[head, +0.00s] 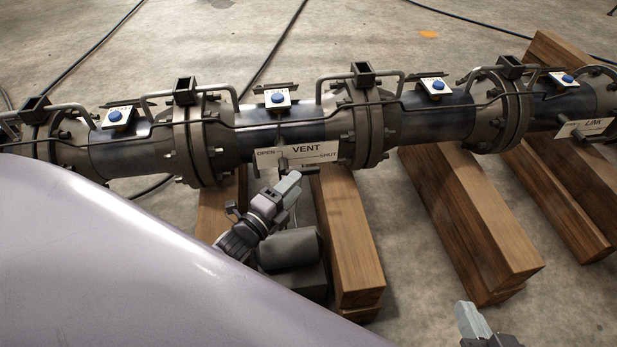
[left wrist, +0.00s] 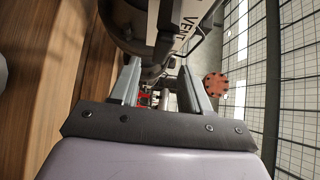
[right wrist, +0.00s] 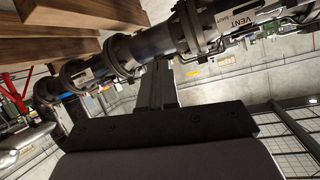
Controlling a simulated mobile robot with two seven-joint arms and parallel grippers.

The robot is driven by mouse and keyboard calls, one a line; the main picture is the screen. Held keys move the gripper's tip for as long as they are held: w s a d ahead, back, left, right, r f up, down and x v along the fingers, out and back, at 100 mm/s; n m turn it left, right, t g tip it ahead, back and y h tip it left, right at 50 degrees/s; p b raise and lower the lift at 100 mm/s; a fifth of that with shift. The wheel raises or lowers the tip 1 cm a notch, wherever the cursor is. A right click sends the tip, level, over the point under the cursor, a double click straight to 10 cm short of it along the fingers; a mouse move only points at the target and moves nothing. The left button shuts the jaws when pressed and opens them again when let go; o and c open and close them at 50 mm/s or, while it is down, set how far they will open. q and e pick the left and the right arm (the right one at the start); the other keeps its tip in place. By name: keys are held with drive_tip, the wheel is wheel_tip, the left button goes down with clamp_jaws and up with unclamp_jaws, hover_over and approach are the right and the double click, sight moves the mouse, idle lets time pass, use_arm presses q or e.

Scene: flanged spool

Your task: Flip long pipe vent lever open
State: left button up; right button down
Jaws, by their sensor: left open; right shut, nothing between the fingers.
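The long flanged pipe (head: 135,155) runs across the head view. A white VENT plate (head: 328,160) hangs on its near side, marked OPEN on the left and SHUT on the right. A small dark part (head: 283,164) projects by the plate's lower edge; I cannot tell clearly whether it is the lever. My left gripper (head: 290,182) is just below the plate. It is open in the left wrist view (left wrist: 163,75), with the plate (left wrist: 187,22) beyond its fingers and nothing clearly between them. My right gripper (head: 468,312) is low at right, away from the pipe, shut and empty (right wrist: 156,82).
Wooden beams (head: 345,230) support the pipe and stick out toward me. Blue-knobbed white blocks (head: 277,98) and square sockets (head: 362,72) sit along the top. Another labelled plate (head: 588,128) is at far right. Open concrete floor (head: 440,320) lies around my right gripper.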

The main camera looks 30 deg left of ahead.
sight(306, 174)
use_arm(q)
drive_tip(key=w, duration=0.1)
drive_tip(key=w+b, duration=0.1)
drive_tip(key=w, duration=0.3)
drive_tip(key=shift+w+d+b, duration=0.2)
drive_tip(key=shift+d+b, duration=0.15)
drive_tip(key=shift+b, duration=0.05)
drive_tip(key=shift+w+d, duration=0.15)
drive_tip(key=shift+w, duration=0.5)
use_arm(e)
drive_tip(key=shift+w+a+f+y, duration=0.15)
drive_tip(key=shift+a+y, duration=0.15)
drive_tip(key=shift+a, duration=0.15)
drive_tip(key=shift+w+a+f+y, duration=0.1)
drive_tip(key=shift+a+y, duration=0.2)
drive_tip(key=shift+a, duration=0.1)
use_arm(q)
drive_tip(key=shift+c, duration=0.3)
clamp_jaws()
